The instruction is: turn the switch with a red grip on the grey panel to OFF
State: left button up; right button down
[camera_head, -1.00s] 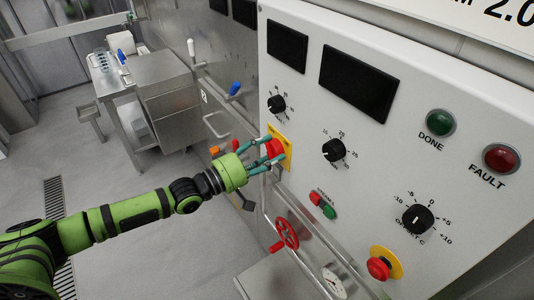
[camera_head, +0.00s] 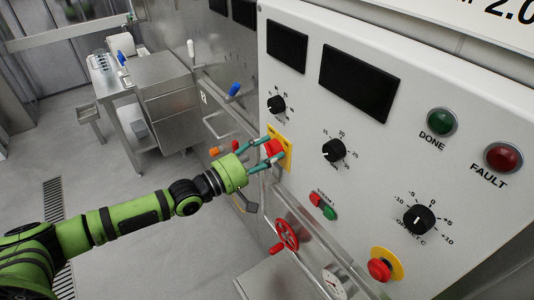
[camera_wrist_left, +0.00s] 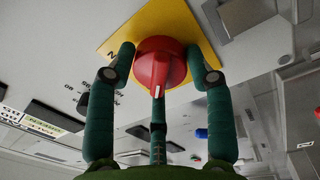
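The switch has a red grip (camera_head: 273,148) on a yellow plate (camera_head: 286,160), on the grey panel (camera_head: 300,200). In the left wrist view its red grip (camera_wrist_left: 160,62) has a ridge pointing down, and a letter N shows at the left of the yellow plate (camera_wrist_left: 188,20). My left gripper (camera_head: 275,147) is at the switch, its teal fingers on either side of the grip. In the left wrist view the fingers (camera_wrist_left: 160,72) stand apart around the grip with small gaps at the sides; contact with the third finger is unclear. My right gripper is not in view.
A red handwheel (camera_head: 287,235) stands below. Open floor lies to the left.

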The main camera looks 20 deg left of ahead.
pick_arm(q)
jog(key=shift+o, duration=1.2)
jog(key=shift+w, duration=0.1)
jog(key=shift+s+a+f, duration=0.1)
jog(key=shift+s+a, duration=0.2)
jog(key=shift+s, duration=0.1)
jog(key=v, duration=1.1)
